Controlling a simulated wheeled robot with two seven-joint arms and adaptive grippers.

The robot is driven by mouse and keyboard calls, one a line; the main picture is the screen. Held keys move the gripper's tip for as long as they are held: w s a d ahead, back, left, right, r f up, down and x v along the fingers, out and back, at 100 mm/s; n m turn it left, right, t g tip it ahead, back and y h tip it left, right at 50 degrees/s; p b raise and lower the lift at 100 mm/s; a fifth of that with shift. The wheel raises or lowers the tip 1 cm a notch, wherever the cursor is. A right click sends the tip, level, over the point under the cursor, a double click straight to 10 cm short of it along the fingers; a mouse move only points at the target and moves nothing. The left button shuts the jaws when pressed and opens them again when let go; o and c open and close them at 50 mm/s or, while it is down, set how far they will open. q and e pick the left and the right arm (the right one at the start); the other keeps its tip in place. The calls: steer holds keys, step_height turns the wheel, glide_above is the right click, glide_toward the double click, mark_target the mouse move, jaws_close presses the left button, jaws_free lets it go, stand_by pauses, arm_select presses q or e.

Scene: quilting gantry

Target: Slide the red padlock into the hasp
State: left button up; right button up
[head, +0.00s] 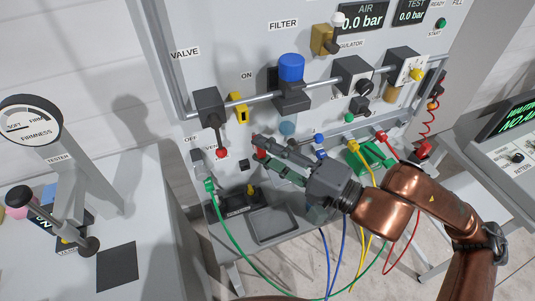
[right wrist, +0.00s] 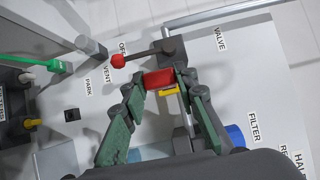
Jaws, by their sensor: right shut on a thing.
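The red padlock (right wrist: 158,79) is between the fingertips of my right gripper (head: 262,146). A small red part of the padlock (head: 261,154) shows at the fingertips in the head view. A yellow piece (head: 241,114), apparently the hasp, sits on the panel beside the valve. In the head view the padlock is below and right of it, apart in the picture. A bit of yellow (right wrist: 169,92) shows just behind the padlock in the right wrist view. I cannot tell whether they touch. The shackle is not clearly visible. My left gripper is not in view.
The valve lever's red knob (head: 220,153) hangs left of my right gripper, close to the padlock in the right wrist view. A pipe (head: 258,98) crosses the panel above, with a blue-capped filter (head: 290,68). Below are a grey tray (head: 273,226) and coloured hoses.

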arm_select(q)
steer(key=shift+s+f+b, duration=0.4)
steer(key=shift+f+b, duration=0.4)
arm_select(e)
steer(key=shift+w+a, duration=0.25)
steer(key=shift+w, duration=0.5)
steer(key=shift+w+a, duration=0.3)
steer(key=shift+w, duration=0.5)
steer(key=shift+w+a, duration=0.25)
steer(key=shift+w, duration=0.5)
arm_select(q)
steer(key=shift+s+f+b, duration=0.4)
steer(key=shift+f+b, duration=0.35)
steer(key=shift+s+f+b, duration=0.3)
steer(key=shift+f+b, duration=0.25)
arm_select(e)
steer(key=shift+w+a, duration=0.25)
steer(key=shift+w, duration=0.4)
steer(key=shift+w+a, duration=0.2)
steer(key=shift+w, duration=0.45)
steer(key=shift+w, duration=0.15)
steer(key=o, duration=1.3)
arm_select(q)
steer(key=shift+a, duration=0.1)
arm_select(e)
steer(key=shift+v, duration=6.05)
